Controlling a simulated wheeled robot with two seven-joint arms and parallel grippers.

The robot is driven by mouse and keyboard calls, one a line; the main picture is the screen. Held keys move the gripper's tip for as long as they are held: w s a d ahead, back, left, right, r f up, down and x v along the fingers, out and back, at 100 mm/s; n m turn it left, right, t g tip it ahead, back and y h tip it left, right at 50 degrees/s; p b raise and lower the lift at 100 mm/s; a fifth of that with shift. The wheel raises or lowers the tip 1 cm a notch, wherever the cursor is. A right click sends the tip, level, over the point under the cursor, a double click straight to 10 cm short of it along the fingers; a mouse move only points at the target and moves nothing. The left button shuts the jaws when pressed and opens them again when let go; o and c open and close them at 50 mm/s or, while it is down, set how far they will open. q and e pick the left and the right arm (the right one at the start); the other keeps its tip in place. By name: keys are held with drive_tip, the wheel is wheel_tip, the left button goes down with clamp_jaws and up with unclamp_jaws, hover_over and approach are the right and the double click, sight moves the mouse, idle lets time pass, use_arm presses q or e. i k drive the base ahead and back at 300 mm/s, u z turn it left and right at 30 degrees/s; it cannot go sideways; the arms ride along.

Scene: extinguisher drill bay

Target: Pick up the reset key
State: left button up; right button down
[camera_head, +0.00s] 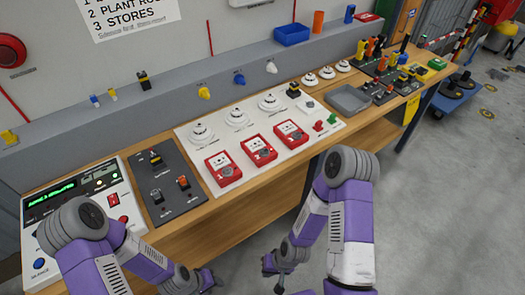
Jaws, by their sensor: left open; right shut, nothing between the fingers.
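I cannot tell which item is the reset key; the labels are too small to read. Small key-like pieces stand on a dark grey board (171,206): a black one with some yellow (155,158), another black one (157,195) and an orange one (183,182). My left gripper (207,281) is low in front of the bench, open and apart from these pieces. My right gripper (273,272) is to its right, also below the bench front, shut and empty. Both grippers are small and partly hidden by my arms.
The wooden bench (240,205) holds a control panel (40,247) at left, a white board with red call points (222,168) and round detectors, and a grey tray (349,99). Small coloured pieces and a blue bin (291,35) sit on the ledge behind.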

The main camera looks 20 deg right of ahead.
sight(319, 124)
drive_tip(key=u, duration=3.6)
drive_tip(key=k, duration=2.5)
drive_tip(key=z, duration=0.65)
